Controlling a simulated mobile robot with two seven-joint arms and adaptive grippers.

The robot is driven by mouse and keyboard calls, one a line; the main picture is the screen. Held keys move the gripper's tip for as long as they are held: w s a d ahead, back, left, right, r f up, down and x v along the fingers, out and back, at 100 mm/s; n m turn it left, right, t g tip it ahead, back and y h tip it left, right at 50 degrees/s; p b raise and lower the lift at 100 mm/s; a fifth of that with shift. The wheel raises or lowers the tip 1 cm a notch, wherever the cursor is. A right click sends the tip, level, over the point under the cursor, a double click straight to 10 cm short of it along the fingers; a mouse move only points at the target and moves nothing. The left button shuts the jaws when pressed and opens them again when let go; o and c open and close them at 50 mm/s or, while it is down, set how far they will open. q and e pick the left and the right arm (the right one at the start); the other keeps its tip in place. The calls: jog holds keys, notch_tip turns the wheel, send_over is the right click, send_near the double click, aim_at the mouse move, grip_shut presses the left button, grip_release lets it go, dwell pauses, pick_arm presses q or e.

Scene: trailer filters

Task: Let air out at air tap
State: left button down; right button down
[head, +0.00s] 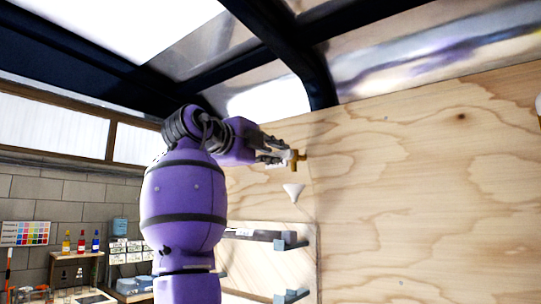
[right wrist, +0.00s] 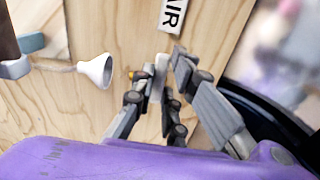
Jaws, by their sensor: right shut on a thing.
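The air tap (head: 299,160) is a small brass fitting on the plywood wall. My right gripper (head: 279,153) reaches it from the left, with its fingers at the tap's pale handle. In the right wrist view, my right gripper (right wrist: 164,77) is shut on that light grey handle (right wrist: 157,80), and only a bit of brass (right wrist: 131,75) shows beside the fingers. The fingers hide most of the tap body there. A white funnel (head: 293,191) sits just below the tap; it also shows in the right wrist view (right wrist: 96,70). My left gripper is in neither view.
An AIR label (right wrist: 172,15) is on the plywood wall (head: 420,190) near the tap. A framed panel with blue-grey brackets (head: 281,245) is lower on the wall. Dark roof beams (head: 290,50) run above my arm. A bench with bottles (head: 81,242) stands at the left.

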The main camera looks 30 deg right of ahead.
dwell(0.3)
jog(key=c, duration=1.8)
grip_release()
jog(key=shift+o, duration=0.2)
jog(key=v, duration=1.2)
jog(key=shift+s, duration=0.1)
